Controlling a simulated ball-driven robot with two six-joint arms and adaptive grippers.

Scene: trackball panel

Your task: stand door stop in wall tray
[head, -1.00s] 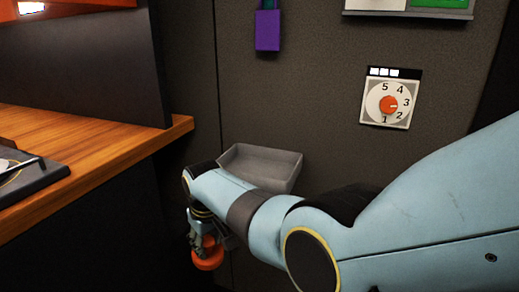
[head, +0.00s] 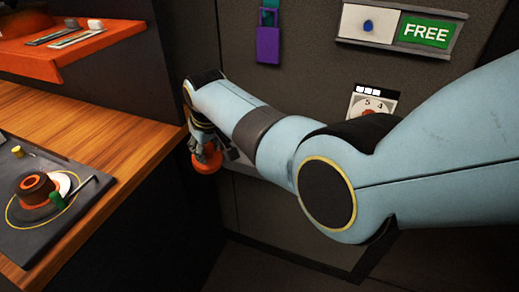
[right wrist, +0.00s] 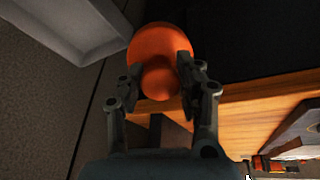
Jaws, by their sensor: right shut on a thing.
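The door stop is an orange rounded piece (head: 207,163) with a wide disc and a narrower knob. My right gripper (head: 204,145) is shut on it and holds it in the air, left of the wall tray. In the right wrist view the door stop (right wrist: 158,45) sits between the two fingers, its knob toward the gripper. In the head view my right arm hides most of the tray; only a pale lower strip (head: 242,168) shows. My left gripper is out of view.
A wooden counter (head: 100,130) with a dark panel and an orange-brown trackball (head: 35,187) stands at the left, its edge close to the gripper. A purple padlock (head: 268,45), a FREE sign (head: 425,31) and a numbered dial (head: 372,103) are on the wall.

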